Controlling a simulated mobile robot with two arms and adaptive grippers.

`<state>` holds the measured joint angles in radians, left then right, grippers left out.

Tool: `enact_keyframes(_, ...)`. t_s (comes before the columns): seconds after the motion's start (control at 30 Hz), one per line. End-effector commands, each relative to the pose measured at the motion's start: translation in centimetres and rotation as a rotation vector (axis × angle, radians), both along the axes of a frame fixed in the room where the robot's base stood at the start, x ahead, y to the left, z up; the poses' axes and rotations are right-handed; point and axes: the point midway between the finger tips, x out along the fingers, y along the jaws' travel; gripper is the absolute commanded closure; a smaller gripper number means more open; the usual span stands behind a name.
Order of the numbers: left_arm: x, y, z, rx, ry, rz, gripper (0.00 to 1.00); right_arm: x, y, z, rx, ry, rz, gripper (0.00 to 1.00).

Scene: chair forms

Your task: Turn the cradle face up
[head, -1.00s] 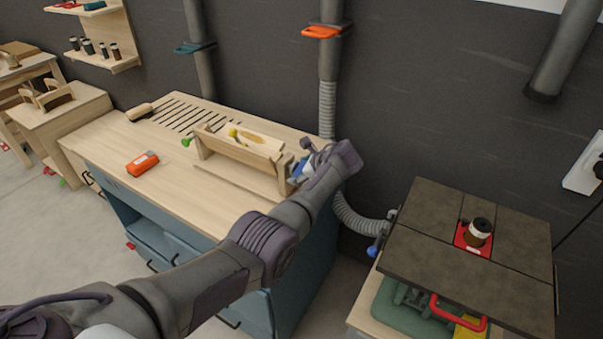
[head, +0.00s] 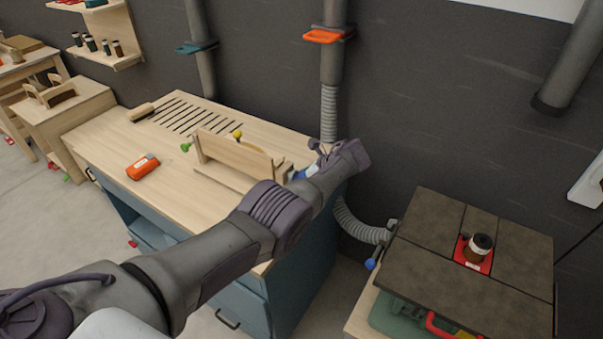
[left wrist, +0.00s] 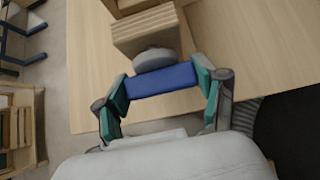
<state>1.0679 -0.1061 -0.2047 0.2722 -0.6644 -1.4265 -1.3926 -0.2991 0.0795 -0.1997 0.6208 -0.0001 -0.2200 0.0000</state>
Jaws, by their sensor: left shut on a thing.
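The wooden cradle (head: 238,158) is above the near right part of the workbench (head: 110,143), with a broad side board towards me; its inside is hidden. A green knob (head: 186,147) is at its left end and a yellow knob (head: 238,134) shows above its top edge. My left gripper (head: 306,172) is at its right end, partly hidden by my arm. In the left wrist view, its teal fingertips (left wrist: 162,84) are shut on a blue handle (left wrist: 150,84) in front of a grey disc and the cradle's layered wooden end (left wrist: 146,30). My right gripper is not in view.
An orange device (head: 143,167) and a wooden-handled brush (head: 141,112) lie on the bench, left of the cradle. Slots cross the bench's back. A grey hose (head: 357,225) runs beside the bench's right end. A dark-topped machine table (head: 425,230) stands at the right.

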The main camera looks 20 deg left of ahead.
Motion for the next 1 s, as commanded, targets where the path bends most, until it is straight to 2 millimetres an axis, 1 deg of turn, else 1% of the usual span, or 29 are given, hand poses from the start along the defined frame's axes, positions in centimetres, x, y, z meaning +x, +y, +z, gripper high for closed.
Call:
enact_keyframes(0.1,-0.25,0.03,-0.01,0.002,0.014,-0.001,0.92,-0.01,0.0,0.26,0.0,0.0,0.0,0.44)
enact_keyframes(0.53,-0.3,0.03,-0.06,0.002,0.018,-0.002,0.93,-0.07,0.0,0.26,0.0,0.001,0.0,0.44)
enact_keyframes(0.57,-0.3,0.03,-0.06,0.002,0.018,-0.002,0.25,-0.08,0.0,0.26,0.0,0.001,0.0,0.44)
enact_keyframes(0.6,-0.3,0.03,-0.06,0.002,0.018,-0.002,0.18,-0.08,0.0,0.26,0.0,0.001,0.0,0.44)
enact_keyframes(0.7,-0.28,0.02,-0.06,0.002,0.015,-0.001,0.04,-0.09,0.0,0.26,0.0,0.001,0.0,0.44)
enact_keyframes(1.0,-0.24,0.0,-0.01,0.002,0.013,-0.001,0.04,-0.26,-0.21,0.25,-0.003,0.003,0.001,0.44)
